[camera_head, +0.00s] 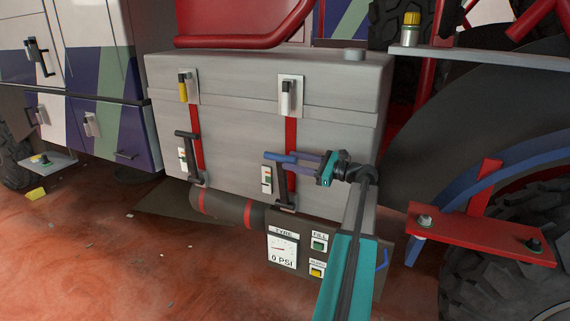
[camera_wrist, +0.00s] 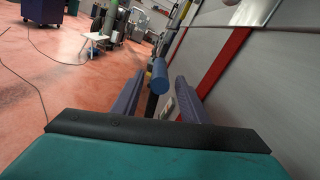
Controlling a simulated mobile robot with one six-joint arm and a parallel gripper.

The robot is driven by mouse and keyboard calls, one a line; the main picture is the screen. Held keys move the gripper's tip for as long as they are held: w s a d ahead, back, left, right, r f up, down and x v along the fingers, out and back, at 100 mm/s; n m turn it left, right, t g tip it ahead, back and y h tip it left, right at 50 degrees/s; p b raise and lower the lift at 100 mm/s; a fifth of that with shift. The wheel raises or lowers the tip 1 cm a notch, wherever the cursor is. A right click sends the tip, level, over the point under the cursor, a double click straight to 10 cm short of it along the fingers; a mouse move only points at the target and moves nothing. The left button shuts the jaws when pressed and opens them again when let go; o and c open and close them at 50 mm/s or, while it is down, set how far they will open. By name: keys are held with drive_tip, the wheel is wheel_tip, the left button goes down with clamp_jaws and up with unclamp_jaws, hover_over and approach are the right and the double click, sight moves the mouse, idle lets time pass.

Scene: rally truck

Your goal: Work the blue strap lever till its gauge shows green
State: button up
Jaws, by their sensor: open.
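The blue strap lever (camera_head: 279,157) has a blue handle on a dark arm, in front of the right red strap (camera_head: 291,132) on the grey box. Its gauge (camera_head: 266,180) is a small white plate with a coloured mark left of the lever arm; its reading is too small to be sure of. My gripper (camera_head: 302,160) is at the right end of the blue handle. In the wrist view the blue handle end (camera_wrist: 159,76) shows between the two purple fingers of my gripper (camera_wrist: 156,97), which are open and apart from it.
A second lever with a black handle (camera_head: 186,134) and its own gauge (camera_head: 183,159) stand to the left. Below is a tyre panel (camera_head: 283,250) reading 0 PSI with two buttons. A red step plate (camera_head: 480,232) juts out at right. Red floor at left is mostly clear.

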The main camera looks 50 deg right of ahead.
drive_tip(key=b+v, duration=0.1)
drive_tip(key=v, duration=0.6)
drive_tip(key=shift+s+b, duration=0.2)
drive_tip(key=shift+b, duration=0.2)
drive_tip(key=shift+c, duration=0.4)
